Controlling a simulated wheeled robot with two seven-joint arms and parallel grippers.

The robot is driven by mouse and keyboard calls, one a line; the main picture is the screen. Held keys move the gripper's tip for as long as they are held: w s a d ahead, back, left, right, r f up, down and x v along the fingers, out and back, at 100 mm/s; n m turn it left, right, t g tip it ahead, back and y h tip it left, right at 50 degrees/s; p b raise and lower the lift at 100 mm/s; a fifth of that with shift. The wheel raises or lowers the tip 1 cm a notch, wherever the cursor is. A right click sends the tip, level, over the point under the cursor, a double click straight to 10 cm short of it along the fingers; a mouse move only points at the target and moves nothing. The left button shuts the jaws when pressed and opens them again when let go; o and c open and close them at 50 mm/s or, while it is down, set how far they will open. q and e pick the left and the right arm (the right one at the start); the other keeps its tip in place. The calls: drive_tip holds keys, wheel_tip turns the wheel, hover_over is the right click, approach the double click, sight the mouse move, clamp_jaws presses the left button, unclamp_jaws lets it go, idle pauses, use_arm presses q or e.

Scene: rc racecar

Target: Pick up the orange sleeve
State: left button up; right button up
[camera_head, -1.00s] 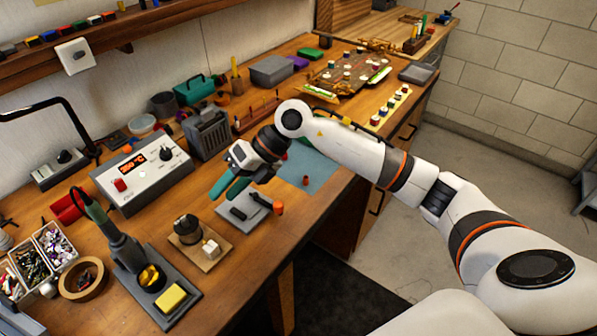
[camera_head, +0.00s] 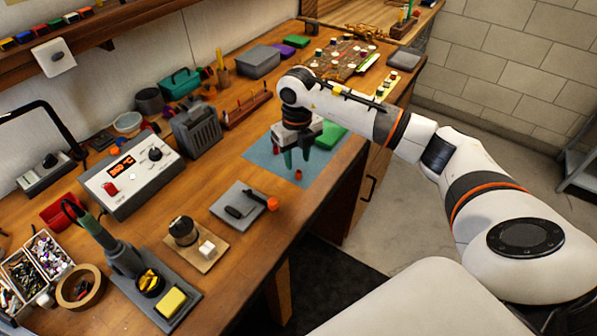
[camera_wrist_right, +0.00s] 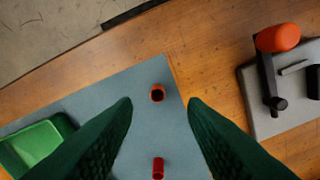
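A small hollow orange-red sleeve (camera_head: 298,174) stands on the blue-grey mat (camera_head: 262,163), near its front edge. In the right wrist view the sleeve (camera_wrist_right: 157,93) shows its dark open end, between the lines of the two fingers. My right gripper (camera_head: 296,160) points down over the mat with its green fingers apart and nothing between them. In the wrist view the fingertips (camera_wrist_right: 160,101) lie on either side of the sleeve, seemingly above it. A second, redder small cylinder (camera_wrist_right: 158,168) is farther back on the mat. My left gripper is not in view.
A green tray (camera_head: 330,136) sits at the mat's right end. A grey plate (camera_head: 229,203) with black parts and an orange-ended piece (camera_head: 272,203) lies left of the mat. The wooden bench's front edge is close to the mat.

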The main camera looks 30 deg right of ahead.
sight(299, 178)
drive_tip(key=f, duration=0.2)
drive_tip(key=f+p, duration=0.1)
drive_tip(key=shift+s+d+f, duration=0.15)
drive_tip(key=shift+s+f, duration=0.05)
drive_tip(key=shift+f, duration=0.15)
drive_tip(key=shift+f+p, duration=0.3)
drive_tip(key=shift+f, duration=0.2)
clamp_jaws()
